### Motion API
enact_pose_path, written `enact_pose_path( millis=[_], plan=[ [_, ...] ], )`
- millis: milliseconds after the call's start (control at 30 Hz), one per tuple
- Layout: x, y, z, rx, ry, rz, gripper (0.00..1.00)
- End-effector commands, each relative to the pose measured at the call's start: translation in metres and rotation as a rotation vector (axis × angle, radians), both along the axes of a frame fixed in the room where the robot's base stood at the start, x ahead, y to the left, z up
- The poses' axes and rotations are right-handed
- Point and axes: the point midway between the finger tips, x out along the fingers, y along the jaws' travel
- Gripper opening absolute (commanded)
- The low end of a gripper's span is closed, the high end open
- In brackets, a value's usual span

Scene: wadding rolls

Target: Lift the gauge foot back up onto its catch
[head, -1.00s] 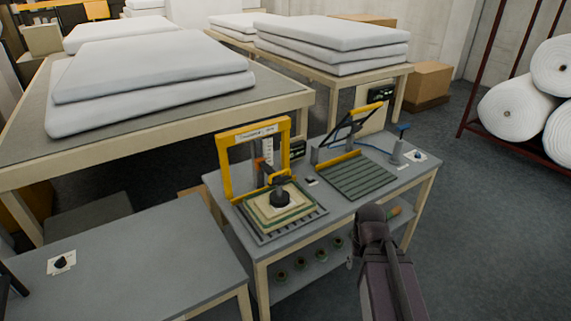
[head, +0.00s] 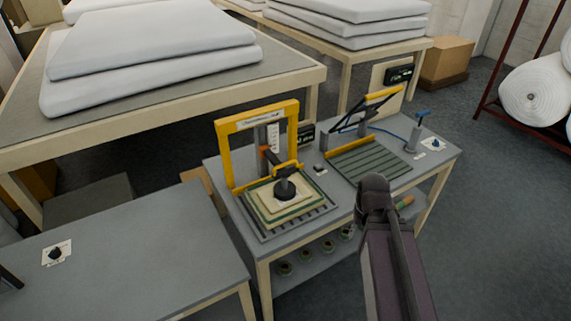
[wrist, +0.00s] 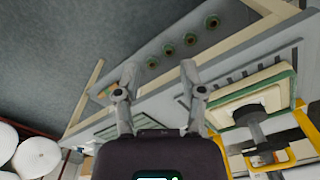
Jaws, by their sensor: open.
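The thickness gauge has a yellow frame (head: 224,150) with a white scale, standing on the grey bench (head: 340,205). Its dark round foot (head: 285,189) rests down on a stack of pale pads (head: 256,207) with green edges. In the wrist view the foot (wrist: 248,114) shows at right, over the pads (wrist: 285,85). My gripper (wrist: 158,72) is open and empty, its two fingers apart, with the bench beyond them. In the head view my arm reaches in from the bottom, right of the gauge, and its fingers cannot be made out. The catch cannot be told apart.
A ribbed plate (head: 368,165) with a yellow-handled hinged frame stands right of the gauge. A grey post (head: 413,138) with a blue top is beyond it. A second grey table (head: 140,255) with a black knob is at left. Green rolls lie on the lower shelf.

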Motion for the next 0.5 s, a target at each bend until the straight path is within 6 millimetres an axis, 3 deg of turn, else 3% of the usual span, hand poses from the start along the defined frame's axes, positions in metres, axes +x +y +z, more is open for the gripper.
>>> enact_pose_path(
  millis=[267,500],
  plan=[
    [0.001,0.0,-0.001,-0.005,0.0,-0.002,0.52],
    [0.017,0.008,-0.012,-0.09,0.002,-0.027,0.52]
  ],
)
